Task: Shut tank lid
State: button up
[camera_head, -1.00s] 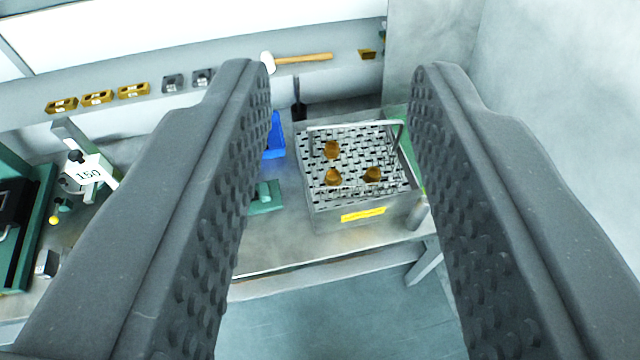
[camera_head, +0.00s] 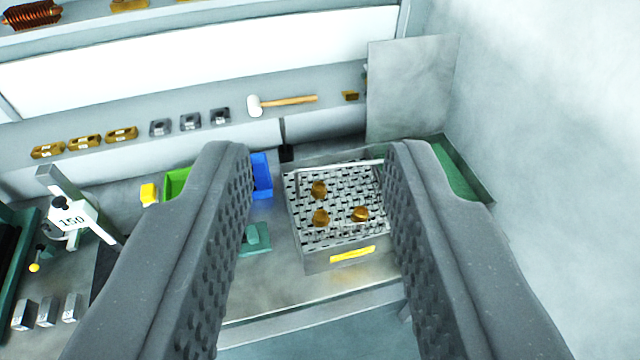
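My gripper (camera_head: 315,152) is open, its two dark studded fingers wide apart with nothing between them. Beyond the fingertips, on the bench, stands a metal tank (camera_head: 318,264) with a yellow label on its front. A woven mesh basket (camera_head: 338,230) with a wire handle sits in its top, holding three brass-coloured pieces (camera_head: 321,217). The right finger hides part of the tank's right side. A flat grey panel (camera_head: 412,90) stands upright behind the tank to the right; it looks like a raised lid, but its hinge is not clear. My gripper touches none of these.
A blue bin (camera_head: 262,176), a green bin (camera_head: 176,183) and a green block (camera_head: 256,238) are left of the tank. A white-headed mallet (camera_head: 282,103) and brass blocks (camera_head: 84,142) lie on the shelf behind. A wall closes off the right. A height gauge (camera_head: 72,217) stands at left.

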aim_at(410, 80)
jog(key=z, duration=0.2)
jog(key=k, duration=1)
jog(key=z, duration=0.6)
jog(key=i, duration=1.6)
jog(key=u, duration=0.65)
jog(key=i, duration=0.95)
jog(key=u, duration=0.5)
jog(key=k, duration=0.15)
jog(key=u, duration=0.15)
